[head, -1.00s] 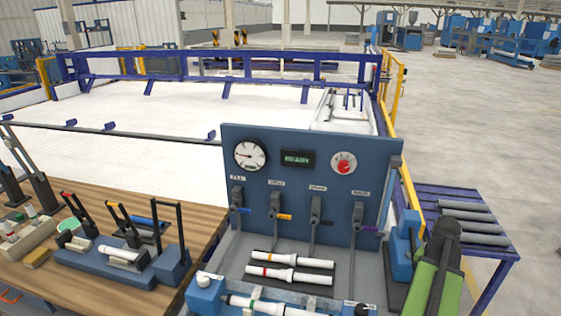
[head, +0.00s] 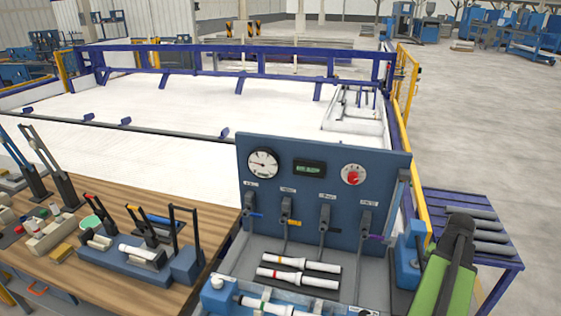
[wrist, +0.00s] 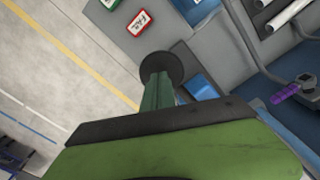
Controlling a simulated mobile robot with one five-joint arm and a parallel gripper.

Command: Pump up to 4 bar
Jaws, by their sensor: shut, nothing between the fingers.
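The blue test panel (head: 300,220) stands upright in the head view, with a round white pressure gauge (head: 262,163). The needle points left; its number is too small to read. The display (head: 308,169) seems to read READY. A dial with a red knob (head: 352,174) sits to the right. A blue pump-like unit (head: 410,250) stands right of the panel, partly hidden by my green arm. My gripper (wrist: 160,65) is shut and empty in the wrist view, with a dark round tip over grey and blue surfaces. Contact with the unit cannot be told.
Several levers with coloured handles hang on the panel, the rightmost with a purple handle (wrist: 293,90). White pipe pieces (head: 300,270) lie below. A wooden bench (head: 35,255) stands left, a blue rack of grey pipes (head: 480,230) right. Open floor lies beyond.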

